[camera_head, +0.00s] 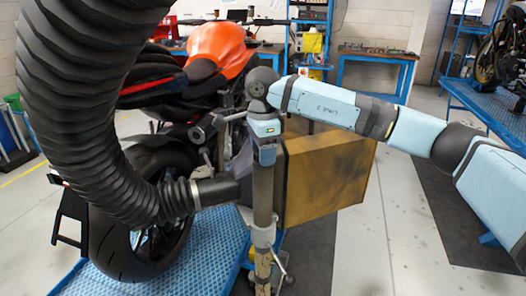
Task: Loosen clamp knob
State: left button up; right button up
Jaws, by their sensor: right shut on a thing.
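The right arm comes in from the right, and my right gripper (267,155) points down at the upper part of an upright stand pole (262,195). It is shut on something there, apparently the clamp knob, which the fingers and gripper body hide. A black ribbed exhaust hose (80,130) hangs from the top left and curves to a dark nozzle (217,190) beside the pole. A pale grey collar (262,236) with a small handle sits lower on the pole. My left gripper is not in view.
An orange motorcycle (218,48) stands on a blue platform (215,245) behind the hose and pole. A yellow-brown box (328,175) is close behind the pole on the right. A blue workbench (375,57) is at the back. Open floor lies right of the box.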

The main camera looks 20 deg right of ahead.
jog(key=shift+r, duration=0.1)
jog(key=o, duration=0.9)
jog(key=shift+r, duration=0.35)
notch_tip(320, 180, up, 13)
jog(key=shift+r, duration=0.1)
